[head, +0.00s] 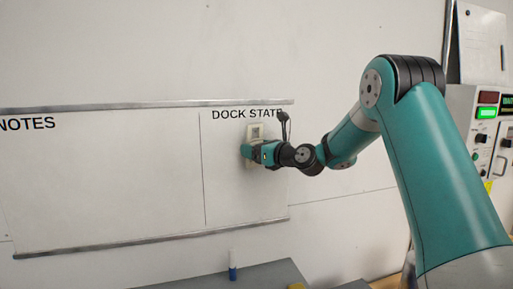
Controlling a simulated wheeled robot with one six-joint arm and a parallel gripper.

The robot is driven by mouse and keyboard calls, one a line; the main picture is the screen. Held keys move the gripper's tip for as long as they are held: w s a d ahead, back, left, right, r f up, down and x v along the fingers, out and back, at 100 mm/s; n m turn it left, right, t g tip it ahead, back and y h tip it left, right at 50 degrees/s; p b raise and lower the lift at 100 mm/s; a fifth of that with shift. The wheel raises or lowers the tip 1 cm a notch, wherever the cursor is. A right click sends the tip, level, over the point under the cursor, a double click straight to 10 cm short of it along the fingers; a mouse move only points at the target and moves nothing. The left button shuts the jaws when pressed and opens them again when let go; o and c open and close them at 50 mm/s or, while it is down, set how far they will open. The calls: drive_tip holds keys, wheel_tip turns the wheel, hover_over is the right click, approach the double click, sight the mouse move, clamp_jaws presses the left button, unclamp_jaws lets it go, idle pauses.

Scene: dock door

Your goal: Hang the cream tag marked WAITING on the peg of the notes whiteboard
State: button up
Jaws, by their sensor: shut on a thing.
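The whiteboard (120,185) hangs on the wall, with NOTES printed at its upper left and DOCK STATE at its upper right. My gripper (250,152) is in front of the DOCK STATE section, shut on a small cream tag (255,131). The gripper covers part of the tag, and its marking is too small to read. I cannot tell whether the tag touches the board. The peg is not visible; my gripper and wrist hide part of the DOCK STATE section.
A grey surface (262,277) lies below the board, with a blue and white marker-like object (232,268) standing near it. A control panel (487,135) with a lit green indicator is at the right. The NOTES section is clear of obstacles.

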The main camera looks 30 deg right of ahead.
drive_tip(key=shift+f, duration=0.15)
drive_tip(key=o, duration=1)
drive_tip(key=shift+d, duration=0.1)
drive_tip(key=b+v, duration=0.7)
drive_tip(key=v, duration=1)
drive_tip(key=shift+s+a, duration=0.25)
